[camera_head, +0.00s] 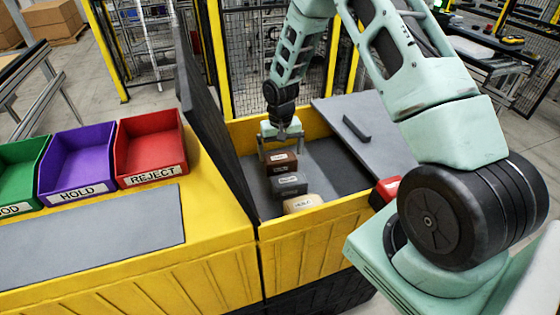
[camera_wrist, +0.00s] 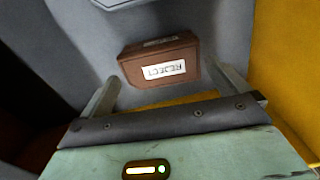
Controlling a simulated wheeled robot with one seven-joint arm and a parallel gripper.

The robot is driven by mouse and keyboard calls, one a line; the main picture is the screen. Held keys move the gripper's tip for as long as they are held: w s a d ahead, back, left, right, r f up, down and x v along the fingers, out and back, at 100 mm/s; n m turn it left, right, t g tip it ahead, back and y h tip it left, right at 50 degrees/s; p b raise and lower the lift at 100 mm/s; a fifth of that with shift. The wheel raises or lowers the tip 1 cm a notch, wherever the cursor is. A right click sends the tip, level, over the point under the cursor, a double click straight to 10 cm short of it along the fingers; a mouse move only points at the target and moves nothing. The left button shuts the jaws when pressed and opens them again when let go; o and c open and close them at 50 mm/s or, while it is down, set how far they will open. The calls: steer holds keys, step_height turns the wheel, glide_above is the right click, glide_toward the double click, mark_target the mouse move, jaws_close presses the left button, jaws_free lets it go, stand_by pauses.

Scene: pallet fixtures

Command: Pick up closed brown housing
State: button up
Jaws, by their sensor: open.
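The closed brown housing (camera_head: 281,163) lies in the yellow-walled bin, at the far end of a short row of housings. In the wrist view the brown housing (camera_wrist: 160,62) shows a white label reading REJECT. My gripper (camera_head: 283,138) is just above and behind it in the head view, pointing down. In the wrist view my gripper (camera_wrist: 172,88) has its two fingers spread wide, one toward each end of the housing. The fingers are open and empty. Whether they touch the housing cannot be told.
A grey housing (camera_head: 288,184) and a tan housing (camera_head: 303,203) lie nearer in the same yellow bin (camera_head: 310,240). A raised dark panel (camera_head: 215,130) stands at its left, a grey lid (camera_head: 375,140) at its right. Green (camera_head: 20,170), purple (camera_head: 78,165) and red (camera_head: 150,145) trays stand left.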

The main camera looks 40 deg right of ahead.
mark_target(280, 157)
steer(key=shift+f+p, duration=1)
steer(key=shift+f, duration=1.15)
steer(key=shift+c, duration=0.3)
steer(key=c, duration=0.8)
steer(key=shift+o, duration=0.2)
steer(key=shift+r, duration=0.15)
